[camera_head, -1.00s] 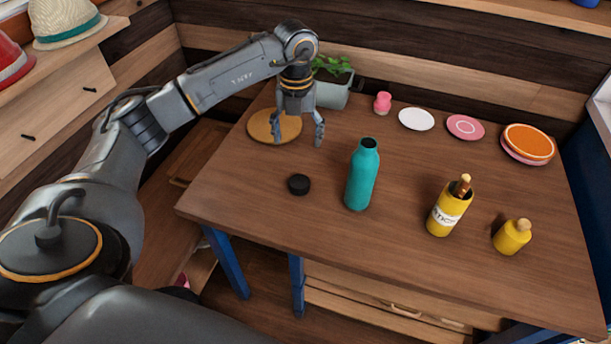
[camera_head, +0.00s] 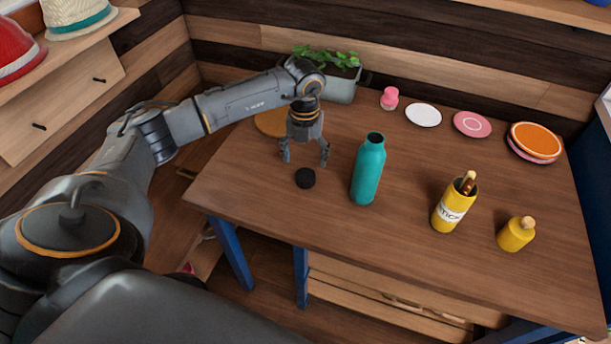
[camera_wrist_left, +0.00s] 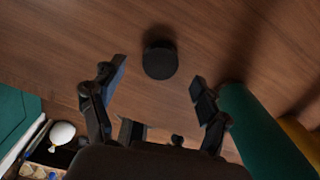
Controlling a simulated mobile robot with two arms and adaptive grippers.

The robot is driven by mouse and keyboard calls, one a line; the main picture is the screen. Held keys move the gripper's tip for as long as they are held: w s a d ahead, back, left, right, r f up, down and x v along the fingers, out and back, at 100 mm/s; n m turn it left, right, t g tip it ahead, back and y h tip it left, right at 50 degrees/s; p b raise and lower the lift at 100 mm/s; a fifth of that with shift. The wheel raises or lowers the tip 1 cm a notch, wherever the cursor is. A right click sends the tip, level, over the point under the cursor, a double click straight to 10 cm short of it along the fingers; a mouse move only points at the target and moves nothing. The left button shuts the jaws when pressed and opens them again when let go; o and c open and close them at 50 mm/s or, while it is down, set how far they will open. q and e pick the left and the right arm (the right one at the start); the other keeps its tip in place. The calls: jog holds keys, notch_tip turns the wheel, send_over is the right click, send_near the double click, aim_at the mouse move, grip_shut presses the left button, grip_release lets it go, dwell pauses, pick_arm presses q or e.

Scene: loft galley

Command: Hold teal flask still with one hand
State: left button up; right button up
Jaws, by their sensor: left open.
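The teal flask (camera_head: 368,172) stands upright and uncapped on the wooden table, with its dark mouth open at the top. A small round black lid (camera_head: 305,178) lies on the table to its left. My left gripper (camera_head: 306,160) is open and empty, above and just behind the lid, left of the flask and apart from it. In the left wrist view the lid (camera_wrist_left: 160,61) shows ahead of the spread fingers, and the flask (camera_wrist_left: 262,135) shows at the right, close beside one finger. My right gripper is not in view.
A yellow holder (camera_head: 452,207) with sticks in it and a yellow bottle (camera_head: 515,235) stand right of the flask. A pink bottle (camera_head: 389,99), plates (camera_head: 472,124), a planter (camera_head: 345,86) and a round board (camera_head: 271,123) are at the back. The front left tabletop is clear.

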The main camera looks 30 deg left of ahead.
aim_at(306, 174)
pick_arm(q)
jog(key=f, duration=0.2)
jog(key=f+p, duration=0.1)
jog(key=f, duration=0.1)
jog(key=shift+s+d, duration=0.3)
jog(key=shift+f, duration=0.6)
jog(key=c, duration=1)
